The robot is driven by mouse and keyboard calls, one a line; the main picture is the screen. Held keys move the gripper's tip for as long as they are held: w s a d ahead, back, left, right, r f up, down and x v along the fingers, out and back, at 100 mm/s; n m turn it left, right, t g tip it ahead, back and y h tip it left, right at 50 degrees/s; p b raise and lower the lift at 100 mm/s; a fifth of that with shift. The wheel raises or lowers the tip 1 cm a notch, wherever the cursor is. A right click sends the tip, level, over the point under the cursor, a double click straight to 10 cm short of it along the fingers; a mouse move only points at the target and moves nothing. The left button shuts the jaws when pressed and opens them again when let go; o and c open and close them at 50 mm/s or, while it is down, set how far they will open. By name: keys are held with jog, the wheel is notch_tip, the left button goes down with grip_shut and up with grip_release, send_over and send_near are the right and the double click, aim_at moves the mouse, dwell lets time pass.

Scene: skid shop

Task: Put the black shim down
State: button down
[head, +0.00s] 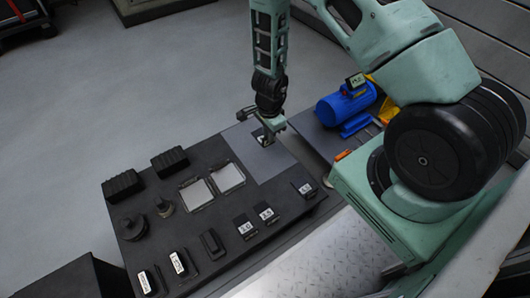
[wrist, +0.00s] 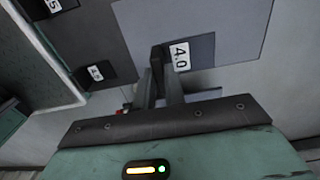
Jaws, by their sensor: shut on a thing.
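My gripper (head: 264,128) is over the far end of the dark table, above a plain grey square (head: 272,163). It is shut on a black shim (wrist: 157,58) with a white label reading 4.0, seen between the fingertips in the wrist view. The shim stands out over the grey square, which also shows in the wrist view (wrist: 225,49). I cannot tell whether the shim touches the square.
On the dark table (head: 165,240), several labelled black pieces (head: 265,212) lie along the near side. Two pale framed squares (head: 228,178), black ribbed blocks (head: 169,162) and round parts (head: 133,227) lie further left.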

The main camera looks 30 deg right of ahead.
notch_tip(320, 180, down, 9)
jog(key=b, duration=0.5)
jog(key=shift+f, duration=0.2)
jog(key=shift+f+b, duration=0.15)
jog(key=shift+b, duration=0.2)
jog(key=c, duration=1.5)
grip_release()
